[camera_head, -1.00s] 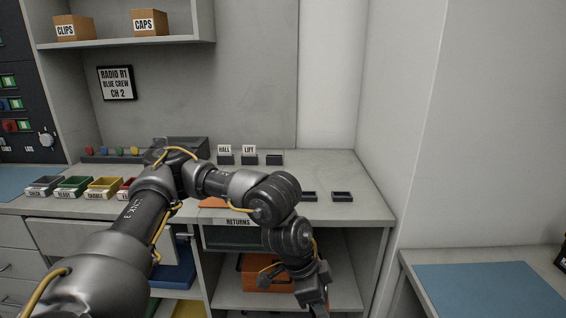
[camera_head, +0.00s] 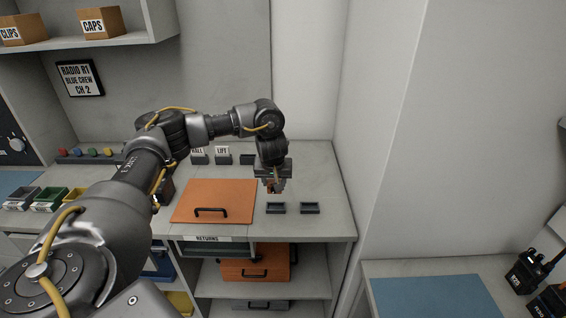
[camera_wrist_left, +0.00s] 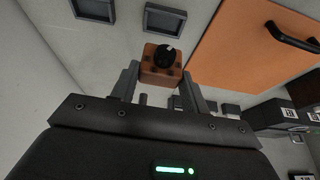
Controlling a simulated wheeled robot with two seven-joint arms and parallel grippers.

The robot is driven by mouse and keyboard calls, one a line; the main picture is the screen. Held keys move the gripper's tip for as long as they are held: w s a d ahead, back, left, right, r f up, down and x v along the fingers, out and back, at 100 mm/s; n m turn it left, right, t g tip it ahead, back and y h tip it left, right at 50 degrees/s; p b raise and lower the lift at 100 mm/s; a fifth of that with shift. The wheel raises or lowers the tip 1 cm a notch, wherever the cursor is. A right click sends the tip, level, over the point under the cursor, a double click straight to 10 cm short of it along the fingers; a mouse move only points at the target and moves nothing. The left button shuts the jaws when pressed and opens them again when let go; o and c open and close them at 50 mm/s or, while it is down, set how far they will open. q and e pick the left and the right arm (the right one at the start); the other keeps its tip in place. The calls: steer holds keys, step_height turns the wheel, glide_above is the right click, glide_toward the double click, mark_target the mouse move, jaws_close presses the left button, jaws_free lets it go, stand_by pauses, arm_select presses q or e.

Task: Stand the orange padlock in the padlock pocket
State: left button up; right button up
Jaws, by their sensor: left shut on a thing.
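My left gripper (camera_head: 273,188) is shut on the orange padlock (camera_wrist_left: 161,64), above the right part of the counter. In the left wrist view the padlock is a small orange block with a black round dial, between the two fingers. In the head view only a bit of orange shows at the fingertips. Two small dark open trays lie on the counter just in front of the gripper, a left one (camera_head: 276,208) and a right one (camera_head: 310,208). No label shows which is the padlock pocket. My right gripper is not in view.
A large orange panel with a black handle (camera_head: 214,200) lies left of the gripper. Behind stand small holders labelled HALL (camera_head: 198,158) and LIFT (camera_head: 222,157), and an unlabelled one (camera_head: 247,159). A wall rises at the right. The counter's front right corner is clear.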

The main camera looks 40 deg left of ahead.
arm_select(q)
steer(key=shift+a+r, duration=0.2)
steer(key=shift+d, duration=0.1)
steer(key=shift+w+d, duration=0.15)
steer(key=shift+w, duration=0.05)
steer(key=shift+r+p, duration=0.2)
steer(key=shift+p, duration=0.6)
step_height(320, 180, down, 2)
steer(key=shift+s+f+b, duration=0.1)
steer(key=shift+f+b, duration=0.1)
steer(key=shift+b, duration=0.5)
steer(key=shift+f+b, duration=0.55)
steer(key=shift+f, duration=1.35)
